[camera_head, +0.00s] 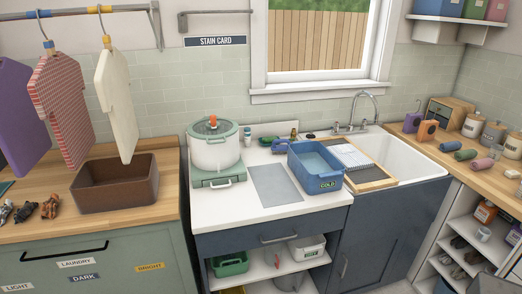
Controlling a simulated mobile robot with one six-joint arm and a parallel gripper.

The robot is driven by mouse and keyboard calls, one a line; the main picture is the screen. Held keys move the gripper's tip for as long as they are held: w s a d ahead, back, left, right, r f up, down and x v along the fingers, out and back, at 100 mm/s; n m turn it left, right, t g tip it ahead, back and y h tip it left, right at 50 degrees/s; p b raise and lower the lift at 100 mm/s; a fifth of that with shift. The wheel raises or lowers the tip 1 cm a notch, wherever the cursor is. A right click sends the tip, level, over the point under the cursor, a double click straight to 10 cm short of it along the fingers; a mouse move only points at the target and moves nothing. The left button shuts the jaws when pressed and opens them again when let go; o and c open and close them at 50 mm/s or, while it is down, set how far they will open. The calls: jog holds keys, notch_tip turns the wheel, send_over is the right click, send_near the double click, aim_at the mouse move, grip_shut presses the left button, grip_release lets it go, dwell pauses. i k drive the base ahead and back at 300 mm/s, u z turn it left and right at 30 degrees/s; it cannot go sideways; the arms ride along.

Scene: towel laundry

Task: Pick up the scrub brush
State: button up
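I cannot make out a scrub brush for certain in the head view. Several small dark and brown objects (23,212) lie at the left end of the wooden counter, too small to identify. A small dark item (310,136) sits at the back of the white counter, and its kind is also unclear. My gripper is not in view.
A brown bin (116,184) stands on the left wooden counter (75,225). A white pot with a green lid (213,148), a grey mat (275,185) and a blue basin marked COLD (316,168) are on the white counter. The sink (410,160) is right of them.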

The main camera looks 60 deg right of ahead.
aim_at(284, 148)
jog(key=z, duration=0.6)
jog(key=k, duration=0.2)
jog(key=u, duration=2.05)
jog(key=k, duration=1.35)
jog(key=z, duration=1.25)
jog(key=i, duration=0.9)
jog(key=z, duration=0.3)
